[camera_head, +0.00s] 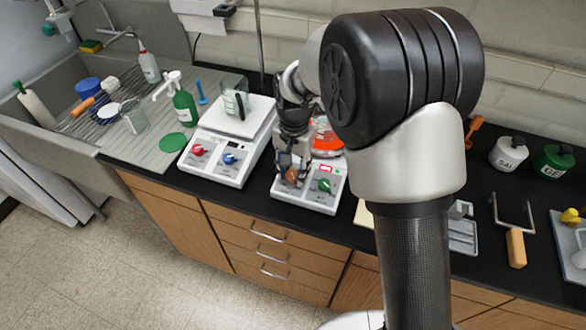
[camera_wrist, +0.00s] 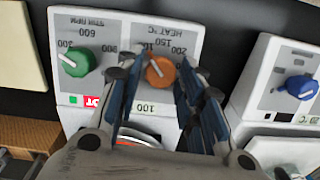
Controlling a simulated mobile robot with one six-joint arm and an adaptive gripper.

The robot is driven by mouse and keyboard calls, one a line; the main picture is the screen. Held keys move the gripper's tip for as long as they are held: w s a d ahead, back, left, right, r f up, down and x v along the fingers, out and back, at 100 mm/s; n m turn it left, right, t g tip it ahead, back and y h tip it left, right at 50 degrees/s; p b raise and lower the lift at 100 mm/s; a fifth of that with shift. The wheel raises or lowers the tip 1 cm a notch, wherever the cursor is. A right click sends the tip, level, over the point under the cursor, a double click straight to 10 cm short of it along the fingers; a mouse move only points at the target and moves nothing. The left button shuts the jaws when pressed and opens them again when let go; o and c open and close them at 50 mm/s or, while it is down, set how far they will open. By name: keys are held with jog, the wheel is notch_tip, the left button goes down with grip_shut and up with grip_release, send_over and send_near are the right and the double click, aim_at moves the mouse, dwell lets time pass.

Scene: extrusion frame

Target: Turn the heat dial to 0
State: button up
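In the wrist view the panel appears upside down, with HEAT °C and several numbers around the dial. The pointer leans to the upper left there; I cannot read its exact mark. My gripper (camera_wrist: 162,78) has its fingers apart, one on each side of the dial. I cannot tell whether they touch it. In the head view my gripper (camera_head: 291,170) is over the front of the hot plate (camera_head: 310,197), partly hiding the orange dial.
A green stir dial (camera_wrist: 77,60) and a red lit sign (camera_wrist: 92,101) share the panel. A second hot plate (camera_head: 217,160) with red and blue dials stands to the left in the head view.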

jog(key=c, duration=0.7)
jog(key=n+p, duration=0.1)
jog(key=n, duration=0.1)
jog(key=n+p, duration=0.1)
jog(key=shift+a+r+n+h+p, duration=0.15)
jog(key=shift+n+h+p, duration=0.2)
jog(key=shift+n+h, duration=0.05)
jog(key=n+p, duration=0.1)
jog(key=n, duration=0.2)
jog(key=shift+a+n+h+p, duration=0.1)
jog(key=shift+n+h+p, duration=0.2)
jog(key=shift+h+p, duration=0.1)
jog(key=n+p, duration=0.1)
jog(key=n, duration=0.3)
jog(key=shift+a+h, duration=0.15)
jog(key=shift+h, duration=0.25)
jog(key=shift+s+n+t+h+p, duration=0.1)
jog(key=shift+n+t+h+p, duration=0.15)
jog(key=shift+n, duration=0.8)
jog(key=shift+s+n+t+h+p, duration=0.15)
jog(key=shift+n+p, duration=0.15)
jog(key=shift+n, duration=0.75)
jog(key=shift+w+f, duration=0.1)
jog(key=shift+f, duration=0.1)
